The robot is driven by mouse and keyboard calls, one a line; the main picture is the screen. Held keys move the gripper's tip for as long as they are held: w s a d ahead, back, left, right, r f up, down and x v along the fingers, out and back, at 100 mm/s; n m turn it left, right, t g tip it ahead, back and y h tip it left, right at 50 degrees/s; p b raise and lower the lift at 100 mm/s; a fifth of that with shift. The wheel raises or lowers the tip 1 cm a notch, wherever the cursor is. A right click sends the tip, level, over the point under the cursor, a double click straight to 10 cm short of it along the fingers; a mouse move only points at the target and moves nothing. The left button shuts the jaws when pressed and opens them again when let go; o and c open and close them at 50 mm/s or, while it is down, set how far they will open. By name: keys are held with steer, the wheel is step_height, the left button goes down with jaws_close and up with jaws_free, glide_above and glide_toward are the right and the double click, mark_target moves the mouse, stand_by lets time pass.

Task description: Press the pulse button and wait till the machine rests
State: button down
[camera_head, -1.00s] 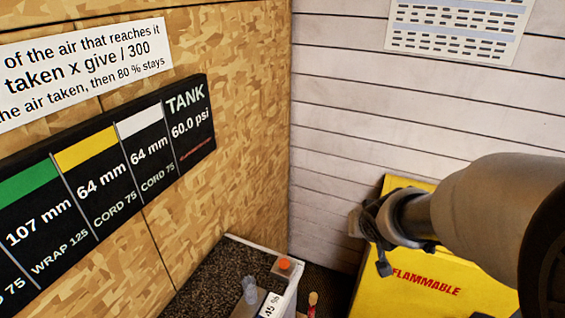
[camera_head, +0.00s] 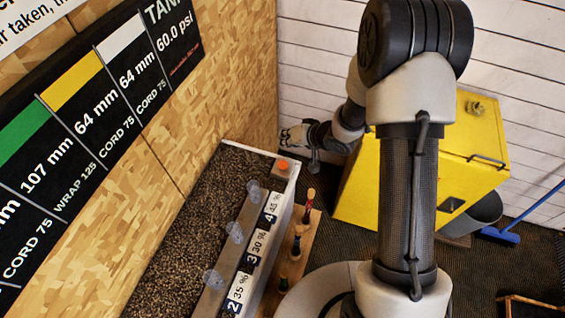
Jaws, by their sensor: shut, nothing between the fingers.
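An orange-red button (camera_head: 283,165), probably the pulse button, sits on top of a small grey block at the far end of the long machine (camera_head: 250,219). My gripper (camera_head: 290,137) is shut and empty. In the picture it is just above and slightly right of the button, with a small gap between them. Its true height over the button is hard to judge. The button's top is in plain view. The machine has clear round cups and white labels reading 35 %, 30 % and 45 %.
A black board (camera_head: 100,90) on the wall reads TANK 60.0 psi.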

steer(key=shift+f, duration=0.1)
steer(key=b, duration=0.8)
glide_above(285, 163)
step_height(285, 163, down, 7)
steer(key=shift+f, duration=0.1)
steer(key=shift+f+b, duration=0.35)
steer(key=shift+f, duration=0.35)
stand_by(0.3)
steer(key=shift+f, duration=0.4)
steer(key=shift+f+b, duration=0.3)
steer(key=shift+f, duration=0.3)
stand_by(0.6)
steer(key=shift+r, duration=0.1)
steer(key=shift+r+p, duration=0.95)
steer(key=shift+p, duration=0.2)
